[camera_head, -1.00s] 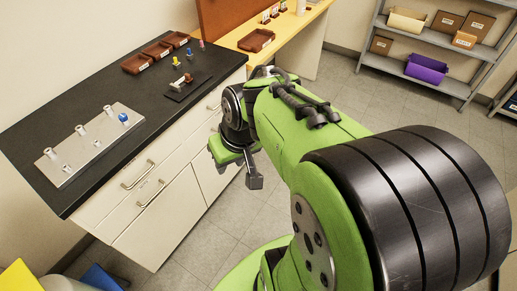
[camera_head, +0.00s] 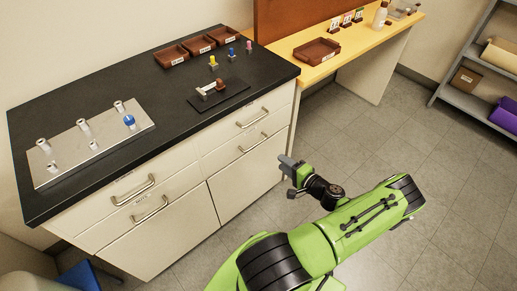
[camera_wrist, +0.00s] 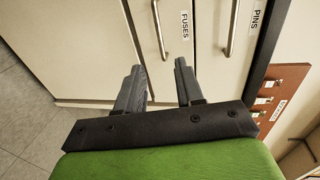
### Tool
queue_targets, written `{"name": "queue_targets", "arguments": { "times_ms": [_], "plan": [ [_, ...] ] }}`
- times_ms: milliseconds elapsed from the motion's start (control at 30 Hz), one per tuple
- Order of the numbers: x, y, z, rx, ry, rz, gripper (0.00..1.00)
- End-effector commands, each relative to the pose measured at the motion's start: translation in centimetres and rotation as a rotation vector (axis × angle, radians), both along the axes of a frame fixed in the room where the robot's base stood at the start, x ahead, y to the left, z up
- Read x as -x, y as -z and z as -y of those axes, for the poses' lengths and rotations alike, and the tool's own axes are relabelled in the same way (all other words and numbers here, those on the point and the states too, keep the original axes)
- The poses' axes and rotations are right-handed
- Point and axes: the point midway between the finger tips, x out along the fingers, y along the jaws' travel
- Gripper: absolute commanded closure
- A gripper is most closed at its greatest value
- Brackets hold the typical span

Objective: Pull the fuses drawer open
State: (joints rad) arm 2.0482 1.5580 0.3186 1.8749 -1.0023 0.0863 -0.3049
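The fuses drawer is the lower drawer of the right-hand cabinet, cream-white, and looks closed. Its metal bar handle (camera_head: 255,142) also shows in the wrist view (camera_wrist: 160,28), beside the FUSES label (camera_wrist: 184,25). My gripper (camera_head: 285,167) is in front of this cabinet, near its right end and apart from it. In the wrist view, the two dark fingers of my gripper (camera_wrist: 159,84) are spread with nothing between them. They point toward the drawer front, and the fuses handle lies beyond the fingertips, not touched.
The PINS drawer handle (camera_wrist: 233,28) is just above the fuses drawer. The black countertop (camera_head: 160,95) holds a metal peg plate (camera_head: 70,163), trays and small parts. A yellow table (camera_head: 350,55) with a brown tray (camera_head: 317,52) stands to the right. Floor before the cabinets is clear.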

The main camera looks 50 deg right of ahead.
Motion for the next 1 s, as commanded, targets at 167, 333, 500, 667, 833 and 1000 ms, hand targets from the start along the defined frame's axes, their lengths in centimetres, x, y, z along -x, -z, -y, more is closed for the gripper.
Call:
{"name": "queue_targets", "arguments": {
  "times_ms": [167,333,500,667,833,1000],
  "plan": [
    [-4.2,1.1,0.7,0.0,-0.008,-0.001,0.63],
    [-8.4,2.0,1.6,0.0,-0.009,-0.001,0.63],
    [-12.0,2.8,2.4,-0.001,-0.009,-0.003,0.63],
    [-13.7,3.1,2.9,-0.001,-0.007,-0.003,0.63],
    [-14.0,3.0,3.0,-0.003,-0.006,-0.003,0.63],
    [-14.0,3.0,3.0,-0.002,-0.007,-0.004,0.72]
  ]
}}
